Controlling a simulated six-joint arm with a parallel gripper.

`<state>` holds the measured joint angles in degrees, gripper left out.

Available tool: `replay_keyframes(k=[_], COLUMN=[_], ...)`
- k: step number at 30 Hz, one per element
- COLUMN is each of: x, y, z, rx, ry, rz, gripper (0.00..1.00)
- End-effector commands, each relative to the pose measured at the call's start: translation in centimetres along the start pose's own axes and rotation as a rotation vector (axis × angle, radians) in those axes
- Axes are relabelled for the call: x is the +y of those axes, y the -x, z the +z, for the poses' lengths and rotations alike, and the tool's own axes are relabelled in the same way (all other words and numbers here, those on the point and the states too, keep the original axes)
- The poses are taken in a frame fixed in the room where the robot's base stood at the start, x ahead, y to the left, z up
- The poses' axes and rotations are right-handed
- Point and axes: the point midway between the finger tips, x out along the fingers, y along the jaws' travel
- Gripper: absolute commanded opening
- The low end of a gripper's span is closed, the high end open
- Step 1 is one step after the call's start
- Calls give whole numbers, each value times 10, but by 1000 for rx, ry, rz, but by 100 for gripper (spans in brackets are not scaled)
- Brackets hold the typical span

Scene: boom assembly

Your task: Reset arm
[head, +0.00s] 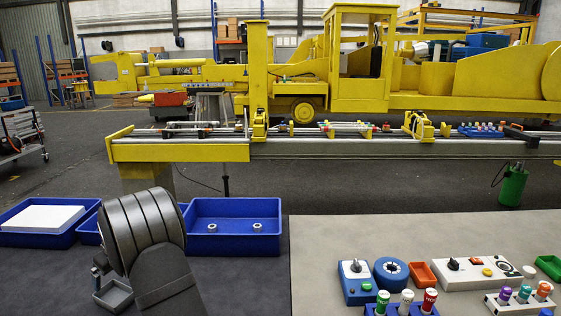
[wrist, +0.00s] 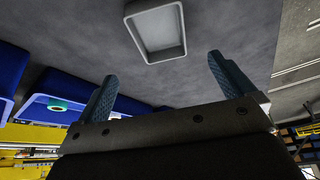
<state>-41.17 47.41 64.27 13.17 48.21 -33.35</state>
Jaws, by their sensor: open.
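My arm stands at the lower left in the head view, and its wide dark link hides most of my gripper (head: 99,268). In the wrist view my gripper (wrist: 162,66) shows two blue textured fingers set well apart, with nothing between them. A small grey tray (head: 114,295) lies on the dark table just below the gripper in the head view. The tray (wrist: 157,50) also shows in the wrist view beyond the fingertips, apart from them, and looks empty.
A blue bin (head: 232,243) with two small ring-shaped parts stands right of my arm. Another blue bin (head: 66,238) holds a white block (head: 42,219). A light mat (head: 330,240) at right carries control boxes and coloured parts. A yellow boom machine stands behind.

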Motion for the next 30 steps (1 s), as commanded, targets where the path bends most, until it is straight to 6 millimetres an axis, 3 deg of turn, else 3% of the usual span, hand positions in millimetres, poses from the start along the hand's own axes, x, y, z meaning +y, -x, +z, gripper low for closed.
replay_keyframes(k=[1, 3, 18, 24, 30], x=[-2, -2, -2, -1, 21], y=[-18, -32, -119, -75, -46], z=[4, 4, 4, -14, 6], rx=[-12, -11, -7, -4, -6], ry=[-1, 0, 0, 0, -2], rz=[-7, -6, -4, -3, -2], gripper=[99, 99, 99, 99, 99])
